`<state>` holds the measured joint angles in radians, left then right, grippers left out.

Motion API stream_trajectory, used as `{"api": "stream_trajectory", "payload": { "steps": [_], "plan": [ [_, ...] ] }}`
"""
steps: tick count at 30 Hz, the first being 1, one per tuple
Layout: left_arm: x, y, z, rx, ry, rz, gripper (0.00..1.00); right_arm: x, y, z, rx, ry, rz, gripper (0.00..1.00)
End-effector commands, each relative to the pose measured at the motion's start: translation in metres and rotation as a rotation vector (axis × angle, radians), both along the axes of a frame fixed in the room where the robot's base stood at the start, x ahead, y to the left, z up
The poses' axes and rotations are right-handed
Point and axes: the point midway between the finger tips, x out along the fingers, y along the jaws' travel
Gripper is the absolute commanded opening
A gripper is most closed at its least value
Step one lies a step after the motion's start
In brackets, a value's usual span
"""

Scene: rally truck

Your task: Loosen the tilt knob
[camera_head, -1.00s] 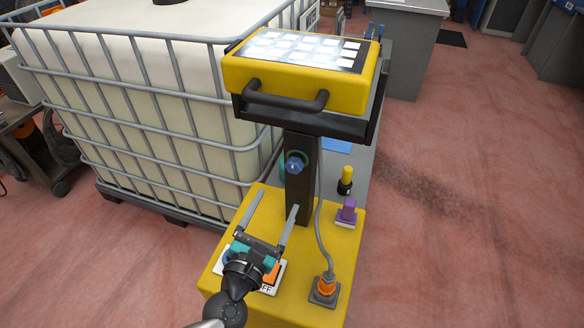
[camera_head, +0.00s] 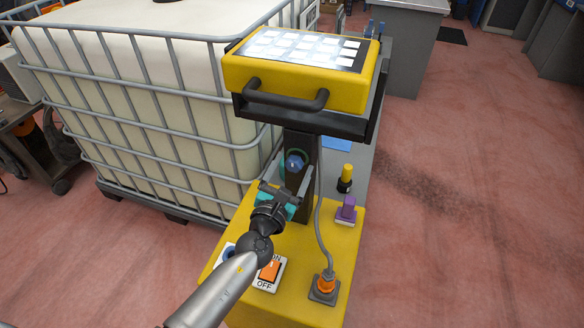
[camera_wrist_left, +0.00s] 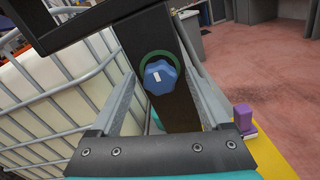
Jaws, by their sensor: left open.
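The tilt knob (camera_head: 294,162) is a blue lobed knob on the front of a dark upright post (camera_head: 299,205) below the yellow panel. In the left wrist view the knob (camera_wrist_left: 160,76) shows a white mark and a green ring around it. My left gripper (camera_head: 288,164) is open, and its fingers point at the post. In the left wrist view the fingers (camera_wrist_left: 158,85) stand on either side of the post, with the knob between them and not gripped. Whether a finger touches the post, I cannot tell. My right gripper is not in view.
A yellow panel box (camera_head: 300,75) with a black handle (camera_head: 285,97) overhangs the post. A caged white tank (camera_head: 140,100) stands close on the left.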

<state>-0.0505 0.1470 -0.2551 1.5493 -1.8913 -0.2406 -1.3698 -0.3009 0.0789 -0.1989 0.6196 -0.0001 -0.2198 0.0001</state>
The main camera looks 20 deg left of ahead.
Motion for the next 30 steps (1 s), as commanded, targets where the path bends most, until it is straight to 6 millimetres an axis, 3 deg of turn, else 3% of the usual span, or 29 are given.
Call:
{"api": "stream_trajectory", "payload": {
  "steps": [4,25,30],
  "plan": [
    [-0.0001,0.0000,0.0001,0.000,0.000,0.000,0.79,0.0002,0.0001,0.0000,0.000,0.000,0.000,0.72],
    [-0.0005,0.0002,0.0001,0.001,0.000,0.000,0.00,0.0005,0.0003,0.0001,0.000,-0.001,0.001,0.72],
    [-0.0005,0.0002,0.0001,-0.002,0.000,0.000,0.00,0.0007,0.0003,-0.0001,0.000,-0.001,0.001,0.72]
  ]
}}
